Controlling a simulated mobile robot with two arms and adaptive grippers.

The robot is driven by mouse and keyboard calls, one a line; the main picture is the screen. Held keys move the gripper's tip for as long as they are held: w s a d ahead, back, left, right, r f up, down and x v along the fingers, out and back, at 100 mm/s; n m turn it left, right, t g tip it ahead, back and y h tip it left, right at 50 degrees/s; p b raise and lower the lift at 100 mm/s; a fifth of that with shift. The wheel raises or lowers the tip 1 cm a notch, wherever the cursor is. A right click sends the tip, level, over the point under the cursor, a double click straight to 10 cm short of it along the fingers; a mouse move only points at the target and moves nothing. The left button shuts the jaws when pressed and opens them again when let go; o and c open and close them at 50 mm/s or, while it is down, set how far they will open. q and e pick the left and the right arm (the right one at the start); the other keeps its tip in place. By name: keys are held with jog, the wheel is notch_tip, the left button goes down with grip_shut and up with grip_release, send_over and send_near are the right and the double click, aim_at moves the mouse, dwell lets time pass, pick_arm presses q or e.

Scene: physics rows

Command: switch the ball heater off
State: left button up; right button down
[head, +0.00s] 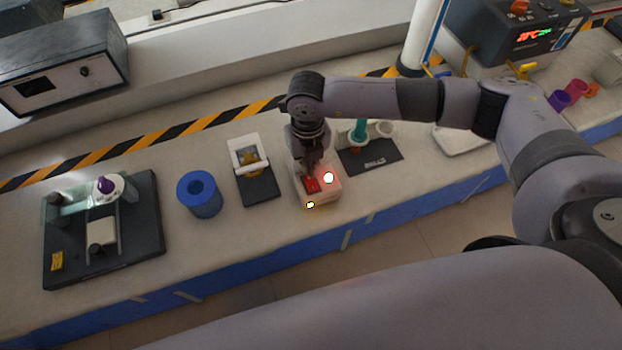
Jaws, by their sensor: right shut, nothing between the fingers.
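The likely ball heater is a small pale box (324,197) on the bench near its front edge. A red switch (312,185) and a brightly glowing red-white lamp (328,178) are on its top. A small yellowish light (310,205) shows on its front. My right gripper (311,176) is shut and points down at the red switch from above. Whether the fingertips touch the switch cannot be told. The gripper partly hides the back of the box. My left gripper is not in view.
A black stand with a teal post (360,130) is close to the right of the box. A dark-based device (258,188) and a blue cylinder (199,195) stand to its left. A black apparatus board (140,247) lies farther left.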

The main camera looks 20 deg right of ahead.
aim_at(308, 177)
notch_tip(308, 177, up, 6)
jog(key=p, duration=0.3)
dwell(0.4)
jog(key=shift+r, duration=0.1)
dwell(0.3)
